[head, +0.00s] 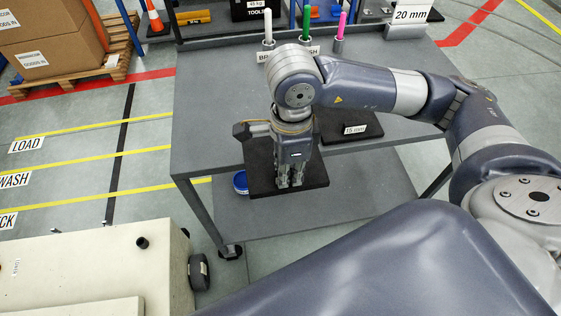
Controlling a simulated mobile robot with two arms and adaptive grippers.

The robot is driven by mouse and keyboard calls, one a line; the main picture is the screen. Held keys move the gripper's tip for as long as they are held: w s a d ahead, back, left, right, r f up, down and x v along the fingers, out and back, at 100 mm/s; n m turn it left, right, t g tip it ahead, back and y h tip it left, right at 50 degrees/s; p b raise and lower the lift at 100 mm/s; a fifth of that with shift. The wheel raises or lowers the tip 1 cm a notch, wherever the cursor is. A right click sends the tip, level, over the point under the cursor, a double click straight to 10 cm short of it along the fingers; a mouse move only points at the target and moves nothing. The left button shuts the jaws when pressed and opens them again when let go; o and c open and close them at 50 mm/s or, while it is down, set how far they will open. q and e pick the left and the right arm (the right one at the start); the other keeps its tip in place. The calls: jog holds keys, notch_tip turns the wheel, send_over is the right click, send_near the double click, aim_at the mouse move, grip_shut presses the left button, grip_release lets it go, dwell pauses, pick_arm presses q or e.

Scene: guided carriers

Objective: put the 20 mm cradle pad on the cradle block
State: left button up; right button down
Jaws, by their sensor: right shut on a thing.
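My right gripper (290,184) points down and is shut on a flat, black, square pad (262,182). The held pad overhangs the front edge of the grey table, and its thickness label is not visible. Another black pad (335,117) lies on the table behind and to the right, with a "15 mm" tag. A "20 mm" sign (409,15) stands at the table's back right, with no pad visible beside it. I cannot identify the cradle block in this view. My left gripper is not in view.
The grey table (210,120) has a lower shelf carrying a blue round item (240,182). White, green (307,22) and pink markers stand at the back. A beige carrier (90,270) is at lower left; striped floor lies between. Cartons (50,45) are at upper left.

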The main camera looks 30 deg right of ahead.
jog(key=shift+s+r, duration=0.15)
jog(key=shift+r, duration=0.35)
jog(key=shift+r+p, duration=1.35)
jog(key=shift+r, duration=0.75)
jog(key=n, duration=0.5)
jog(key=shift+w+d+f, duration=0.1)
jog(key=shift+w+d, duration=0.15)
jog(key=shift+w, duration=0.05)
jog(key=n, duration=0.5)
jog(key=shift+w+d+f+n, duration=0.1)
jog(key=shift+w+d+n, duration=0.05)
jog(key=shift+w+n, duration=0.15)
jog(key=n, duration=0.5)
jog(key=shift+w+d, duration=0.15)
jog(key=shift+w, duration=0.05)
jog(key=n, duration=0.5)
jog(key=shift+w+d+f+n, duration=0.15)
jog(key=shift+w+d+n, duration=0.05)
jog(key=shift+w+n, duration=0.1)
